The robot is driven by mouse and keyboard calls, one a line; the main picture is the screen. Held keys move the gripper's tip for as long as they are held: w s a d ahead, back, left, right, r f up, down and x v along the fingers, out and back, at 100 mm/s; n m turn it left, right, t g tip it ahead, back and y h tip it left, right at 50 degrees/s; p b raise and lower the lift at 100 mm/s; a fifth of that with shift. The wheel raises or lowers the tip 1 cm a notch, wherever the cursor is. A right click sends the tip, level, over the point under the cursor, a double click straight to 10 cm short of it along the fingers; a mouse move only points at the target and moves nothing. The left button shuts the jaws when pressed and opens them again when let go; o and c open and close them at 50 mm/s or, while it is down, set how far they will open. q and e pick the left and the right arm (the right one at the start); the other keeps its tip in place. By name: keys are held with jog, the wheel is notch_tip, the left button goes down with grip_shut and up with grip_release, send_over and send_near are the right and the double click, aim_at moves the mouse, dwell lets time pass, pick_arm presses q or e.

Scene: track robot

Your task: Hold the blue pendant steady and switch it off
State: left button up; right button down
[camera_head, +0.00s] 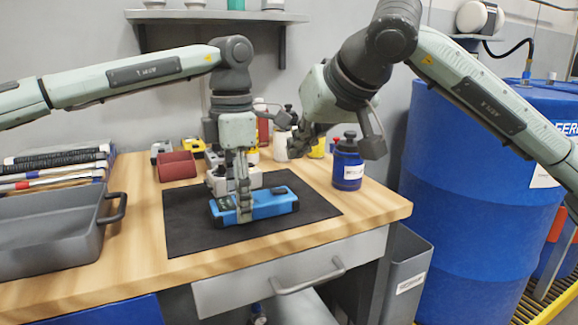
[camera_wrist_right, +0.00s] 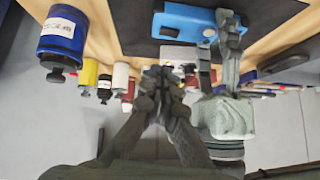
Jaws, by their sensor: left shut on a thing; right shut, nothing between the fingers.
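The blue pendant (camera_head: 275,203) lies on a black mat (camera_head: 187,230) on the wooden workbench, with dark parts on its left end. It also shows at the top of the right wrist view (camera_wrist_right: 187,21). My left gripper (camera_head: 244,208) points down and is shut on the pendant toward its left end; its fingers hide part of the body. My right gripper (camera_head: 295,151) is shut and empty, above and behind the pendant, apart from it. In the right wrist view its closed fingertips (camera_wrist_right: 162,74) are below the pendant. The pendant's switch is too small to make out.
A blue bottle (camera_head: 347,165) stands right of the mat. Several bottles, a red bin (camera_head: 177,166) and small devices stand behind it. A grey tray (camera_head: 50,237) is at the left. A large blue barrel (camera_head: 470,190) stands beyond the bench's right end. The mat's right part is clear.

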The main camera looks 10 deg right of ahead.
jog(key=v, duration=0.6)
jog(key=shift+s+a+r, duration=0.2)
jog(key=shift+s+a, duration=0.15)
jog(key=shift+a, duration=0.3)
send_over(280, 198)
jog(key=f, duration=0.7)
jog(key=shift+d, duration=0.3)
jog(key=f, duration=0.3)
jog(key=shift+a+f, duration=0.15)
jog(key=shift+a, duration=0.05)
jog(key=shift+f, duration=0.4)
